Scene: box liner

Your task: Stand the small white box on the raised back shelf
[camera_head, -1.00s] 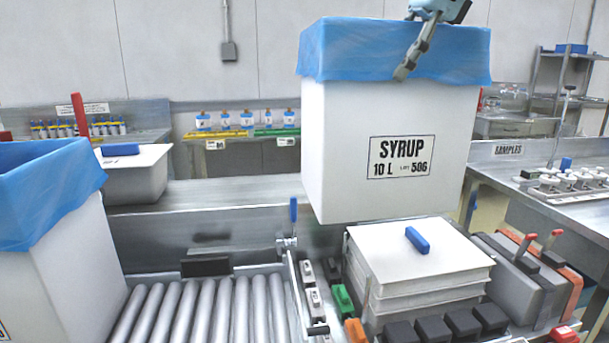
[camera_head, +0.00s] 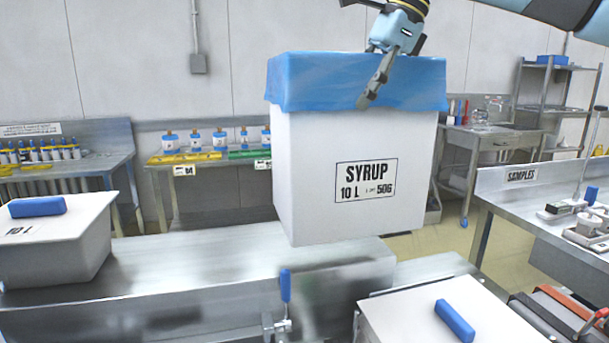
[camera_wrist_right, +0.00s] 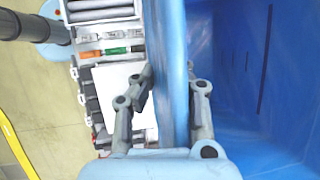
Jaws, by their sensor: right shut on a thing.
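The white box (camera_head: 350,200), labelled SYRUP 10 L, has a blue liner (camera_head: 320,85) folded over its rim. It hangs nearly upright over the right end of the raised steel back shelf (camera_head: 185,262). Its bottom seems slightly above the shelf top; I cannot tell the exact gap. My right gripper (camera_head: 368,98) is shut on the box's near lined wall from above. In the right wrist view, the fingers (camera_wrist_right: 170,95) straddle the blue-covered wall (camera_wrist_right: 172,50), with the blue interior at right. My left gripper is not in view.
A grey tub (camera_head: 60,255) with a white lid and blue handle stands at the shelf's left end. A blue-handled clamp (camera_head: 285,290) rises before the shelf. A white lid with a blue handle (camera_head: 455,320) lies at front right. The shelf's middle is clear.

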